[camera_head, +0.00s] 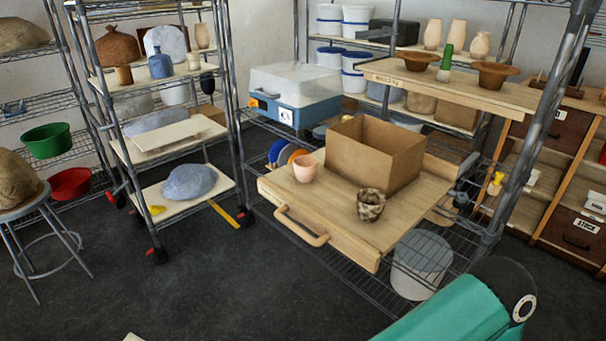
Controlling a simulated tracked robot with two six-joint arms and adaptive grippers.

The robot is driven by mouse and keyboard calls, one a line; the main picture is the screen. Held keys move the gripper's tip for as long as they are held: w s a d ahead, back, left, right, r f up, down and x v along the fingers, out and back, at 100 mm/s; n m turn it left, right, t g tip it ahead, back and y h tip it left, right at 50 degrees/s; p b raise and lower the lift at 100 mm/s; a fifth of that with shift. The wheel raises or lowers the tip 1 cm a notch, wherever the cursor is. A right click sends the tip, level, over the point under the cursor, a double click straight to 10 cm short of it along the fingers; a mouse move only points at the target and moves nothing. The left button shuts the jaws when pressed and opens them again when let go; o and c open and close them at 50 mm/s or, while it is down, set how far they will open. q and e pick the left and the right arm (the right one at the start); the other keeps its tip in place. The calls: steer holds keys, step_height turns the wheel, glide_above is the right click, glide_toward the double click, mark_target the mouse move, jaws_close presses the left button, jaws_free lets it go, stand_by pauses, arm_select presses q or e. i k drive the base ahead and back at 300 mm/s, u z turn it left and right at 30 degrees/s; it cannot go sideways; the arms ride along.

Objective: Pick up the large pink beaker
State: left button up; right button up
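A pink beaker (306,168) stands upright on the pulled-out wooden drawer board (330,219), near its left back corner. It is the only pink vessel I can make out. It stands to the left of an open cardboard box (362,160), with a small gap between them. A brown and cream mottled cup (371,205) stands on the same board, nearer its front right. Neither of my grippers is in view.
A wooden handle (301,227) sticks out from the board's front. A wheeled rack (130,150) stands at left. A blue and white machine (295,98) is behind the board. A wooden shelf with brown bowls (496,74) overhangs the right side. Dark floor is clear in front.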

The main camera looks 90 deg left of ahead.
mark_target(305, 165)
steer(key=u, duration=0.1)
steer(key=k, duration=1.4)
steer(key=u, duration=1.4)
steer(key=i, duration=1)
